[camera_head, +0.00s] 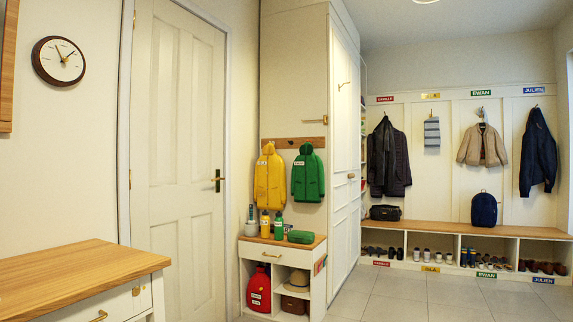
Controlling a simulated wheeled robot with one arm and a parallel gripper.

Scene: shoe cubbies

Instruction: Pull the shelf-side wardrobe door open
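The wardrobe (295,65) is a tall cream cabinet in the middle of the head view. Its panelled door front (344,125) faces right and is seen at a steep angle. It looks shut. A small round knob (351,176) sits at about mid-height near the far edge of that front. A narrow shelf (364,120) with small items shows just beyond the wardrobe's far edge, mostly hidden. I cannot clearly make out the seam between separate doors. My gripper is not in view.
Grey tiled floor (400,300) is clear in front of the wardrobe. A low cubby (283,246) with bags and bottles stands against its near side. A wooden-topped cabinet (85,275) is at the lower left. A bench with shoe cubbies (470,229) lines the back wall.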

